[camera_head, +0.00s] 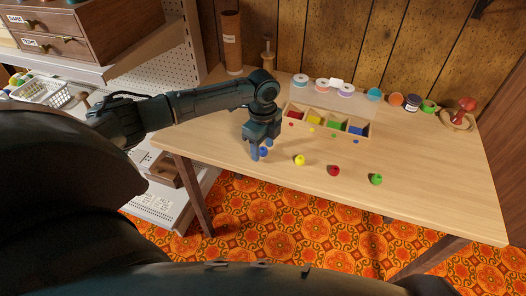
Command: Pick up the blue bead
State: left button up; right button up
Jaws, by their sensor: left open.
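The blue bead (263,152) sits on the wooden table near its front edge. My left gripper (260,149) points down right at the bead, with its fingers open. One finger is to the left of the bead and the other is behind it to the right. I cannot tell whether either finger touches the bead. The lower part of the gripper hides some of the table behind the bead. My right gripper is not in the view.
A yellow bead (299,160), a red bead (334,171) and a green bead (376,179) lie in a row to the right. A sorting box (327,130) with coloured compartments stands behind them. Spools (321,85) and a pincushion (461,113) stand farther back.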

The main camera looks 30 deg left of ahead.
pick_arm(q)
jog(key=shift+f, duration=0.3)
jog(key=shift+c, duration=0.4)
jog(key=c, duration=1)
jog(key=shift+r, duration=0.1)
